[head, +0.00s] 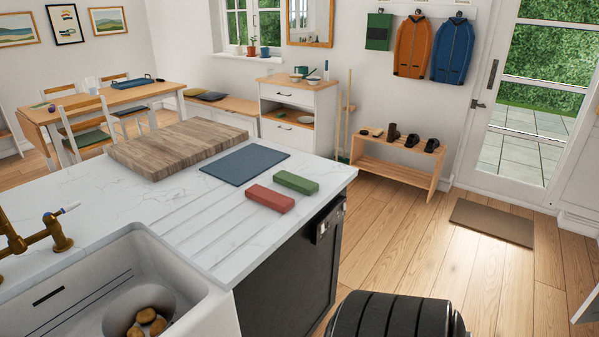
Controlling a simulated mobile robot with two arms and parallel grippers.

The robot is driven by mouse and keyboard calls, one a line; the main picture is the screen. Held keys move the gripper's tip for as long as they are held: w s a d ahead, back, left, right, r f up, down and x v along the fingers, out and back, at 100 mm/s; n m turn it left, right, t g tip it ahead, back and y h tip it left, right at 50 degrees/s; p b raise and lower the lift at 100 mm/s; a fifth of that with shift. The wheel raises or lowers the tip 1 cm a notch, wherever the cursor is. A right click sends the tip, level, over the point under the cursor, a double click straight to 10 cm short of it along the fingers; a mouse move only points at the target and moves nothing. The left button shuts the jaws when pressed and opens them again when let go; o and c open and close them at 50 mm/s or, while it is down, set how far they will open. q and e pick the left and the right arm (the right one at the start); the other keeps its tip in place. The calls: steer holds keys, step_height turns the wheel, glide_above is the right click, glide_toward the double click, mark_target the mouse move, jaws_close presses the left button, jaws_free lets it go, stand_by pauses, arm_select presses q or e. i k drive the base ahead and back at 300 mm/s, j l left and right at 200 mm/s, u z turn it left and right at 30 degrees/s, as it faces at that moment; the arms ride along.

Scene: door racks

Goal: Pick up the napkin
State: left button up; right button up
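I cannot make out a thing that is clearly a napkin. A flat blue-grey cloth or mat (245,165) lies on the white counter; I cannot tell which it is. On the far dining table (130,95) there are small items, too small to tell apart, among them a flat greenish piece (40,105) near its left end. Neither of my grippers is in view.
The counter (130,205) holds a wooden board (178,148), a red block (270,199) and a green block (296,182). A sink (215,315) with potatoes (147,322) is at bottom left. A shoe rack (395,162) stands by the wall. Wooden floor (400,235) is open at right.

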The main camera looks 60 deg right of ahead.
mark_target(276, 201)
steer(key=z, duration=1.85)
steer(key=l+u, duration=0.1)
steer(key=u, duration=0.5)
steer(key=i+l+u, duration=0.15)
steer(key=l+u, duration=0.25)
steer(key=l, duration=0.4)
steer(key=l+u, duration=0.4)
steer(key=l, duration=0.35)
